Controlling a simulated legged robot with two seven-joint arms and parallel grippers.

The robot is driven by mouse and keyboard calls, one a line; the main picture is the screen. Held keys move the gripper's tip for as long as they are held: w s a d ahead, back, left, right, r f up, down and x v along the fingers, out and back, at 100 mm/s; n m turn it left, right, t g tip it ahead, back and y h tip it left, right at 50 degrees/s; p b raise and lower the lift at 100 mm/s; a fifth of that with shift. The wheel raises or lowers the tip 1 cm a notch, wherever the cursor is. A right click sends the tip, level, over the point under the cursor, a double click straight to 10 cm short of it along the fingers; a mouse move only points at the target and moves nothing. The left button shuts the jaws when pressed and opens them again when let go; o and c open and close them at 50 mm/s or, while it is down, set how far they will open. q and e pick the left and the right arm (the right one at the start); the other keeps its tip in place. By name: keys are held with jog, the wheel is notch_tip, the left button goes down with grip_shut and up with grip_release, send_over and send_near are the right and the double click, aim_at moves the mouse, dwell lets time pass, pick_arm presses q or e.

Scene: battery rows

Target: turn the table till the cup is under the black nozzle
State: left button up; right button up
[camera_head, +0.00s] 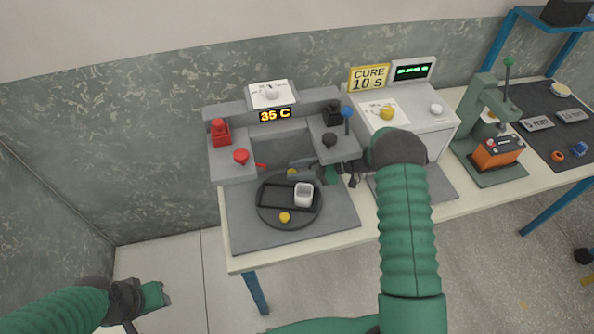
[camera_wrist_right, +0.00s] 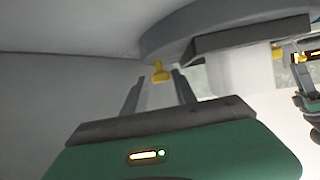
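A dark round turntable (camera_head: 262,214) sits on the grey station base, with a rectangular tray on it. A white cup (camera_head: 304,192) stands upright at the tray's right; it also shows in the right wrist view (camera_wrist_right: 235,72). The black nozzle (camera_head: 329,140) is on the right block, behind and right of the cup. Yellow knobs are on the turntable's front (camera_head: 284,217) and back (camera_head: 291,172). My right gripper (camera_head: 298,174) is at the back knob. In the wrist view, its open fingers (camera_wrist_right: 156,90) flank a yellow knob (camera_wrist_right: 160,72), with gaps visible. My left gripper (camera_head: 163,295) is low left, away from the table; its fingers are unclear.
A red nozzle (camera_head: 240,156) is on the left block. The display (camera_head: 275,115) reads 35 C. A blue-topped lever (camera_head: 347,113) rises near my right forearm. A cure box (camera_head: 425,115) and a green press (camera_head: 482,120) with an orange battery stand right.

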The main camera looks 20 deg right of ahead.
jog(key=v, duration=0.7)
jog(key=shift+d, duration=0.3)
jog(key=shift+c, duration=0.2)
